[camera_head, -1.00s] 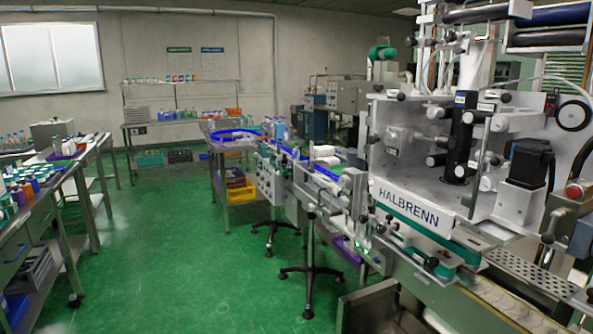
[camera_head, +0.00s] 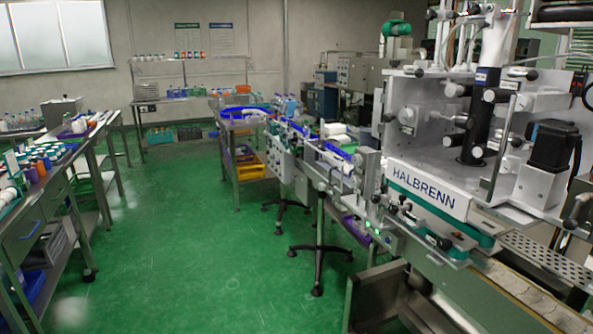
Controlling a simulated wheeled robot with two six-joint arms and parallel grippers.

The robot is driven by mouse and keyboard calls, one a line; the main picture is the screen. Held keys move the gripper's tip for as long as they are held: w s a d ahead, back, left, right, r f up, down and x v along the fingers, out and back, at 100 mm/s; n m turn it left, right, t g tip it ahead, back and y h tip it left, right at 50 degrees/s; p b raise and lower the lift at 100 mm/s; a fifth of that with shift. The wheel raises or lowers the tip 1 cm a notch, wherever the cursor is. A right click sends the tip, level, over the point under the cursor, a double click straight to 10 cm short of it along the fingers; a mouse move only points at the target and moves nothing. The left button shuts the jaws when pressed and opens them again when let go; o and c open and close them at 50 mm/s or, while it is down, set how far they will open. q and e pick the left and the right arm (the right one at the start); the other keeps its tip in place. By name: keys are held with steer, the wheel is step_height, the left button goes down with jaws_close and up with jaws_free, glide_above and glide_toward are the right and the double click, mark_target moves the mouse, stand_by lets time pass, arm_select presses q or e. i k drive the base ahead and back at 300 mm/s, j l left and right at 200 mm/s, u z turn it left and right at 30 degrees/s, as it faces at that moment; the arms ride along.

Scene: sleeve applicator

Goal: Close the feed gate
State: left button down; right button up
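The sleeve applicator (camera_head: 430,201), a white and green machine marked HALBRENN, stands at the right. Its infeed conveyor with blue guide rails (camera_head: 338,153) runs back and left from it. I cannot make out which part along the conveyor is the feed gate, or whether it is open. Neither of my grippers shows in the head view.
A workbench (camera_head: 22,236) with bottles and coloured caps runs along the left. Tripod feet (camera_head: 318,272) of the conveyor stand on the floor. The green floor (camera_head: 190,250) between bench and machine is clear. A shelf rack (camera_head: 180,100) stands at the back wall.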

mark_target(294, 149)
steer(key=i+j+z, duration=0.1)
steer(key=i, duration=0.4)
steer(key=i+j+z, duration=0.15)
steer(key=i, duration=0.3)
steer(key=i+j+z, duration=0.1)
steer(key=i+j, duration=0.3)
steer(key=i, duration=0.05)
